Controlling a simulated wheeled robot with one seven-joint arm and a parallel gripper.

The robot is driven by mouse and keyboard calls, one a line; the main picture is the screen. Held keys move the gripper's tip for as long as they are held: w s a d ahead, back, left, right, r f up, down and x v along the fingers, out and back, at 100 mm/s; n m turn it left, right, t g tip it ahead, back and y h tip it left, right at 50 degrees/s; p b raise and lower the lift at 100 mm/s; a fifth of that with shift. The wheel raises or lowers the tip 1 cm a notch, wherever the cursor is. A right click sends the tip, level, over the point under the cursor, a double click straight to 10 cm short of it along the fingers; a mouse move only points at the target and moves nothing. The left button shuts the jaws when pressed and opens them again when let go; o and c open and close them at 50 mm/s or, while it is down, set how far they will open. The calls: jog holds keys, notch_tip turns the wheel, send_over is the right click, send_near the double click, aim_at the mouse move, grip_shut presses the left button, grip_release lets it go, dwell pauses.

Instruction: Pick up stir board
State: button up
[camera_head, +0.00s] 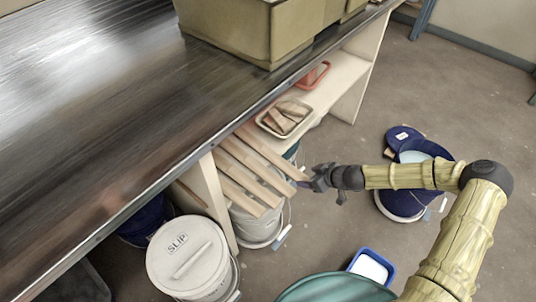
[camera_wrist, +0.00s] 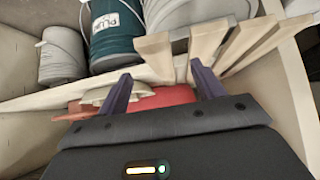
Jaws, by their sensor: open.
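Several pale wooden stir boards (camera_head: 246,168) lie side by side on the shelf under the counter, their ends sticking out past its edge. In the wrist view, one stir board (camera_wrist: 155,54) points toward the space between my fingers, and others fan out to the right. A second board (camera_wrist: 207,38) comes close to my right finger. My gripper (camera_head: 306,184) is at the outer ends of the boards. The wrist view shows my gripper (camera_wrist: 162,84) with its two dark fingers spread apart and nothing held. Whether a finger touches a board I cannot tell.
A tray of wood pieces (camera_head: 265,121) and a red tray (camera_head: 312,76) share the shelf. A white bucket (camera_head: 257,226) stands below the boards, a SLIP bucket (camera_head: 188,258) at left, and a blue bucket (camera_head: 402,208) on the floor. The metal counter (camera_head: 90,100) overhangs the shelf.

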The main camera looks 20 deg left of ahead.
aim_at(298, 175)
jog(key=x, duration=0.5)
jog(key=shift+w+f+b, duration=0.15)
jog(key=shift+f+b, duration=0.05)
jog(key=shift+b, duration=0.1)
jog(key=shift+d, duration=0.1)
dwell(0.3)
jog(key=shift+r, duration=0.1)
jog(key=c, duration=1.3)
jog(key=shift+r, duration=0.1)
notch_tip(298, 175, up, 10)
jog(key=shift+f+p, duration=0.1)
jog(key=shift+p, duration=0.6)
jog(key=shift+f, duration=0.1)
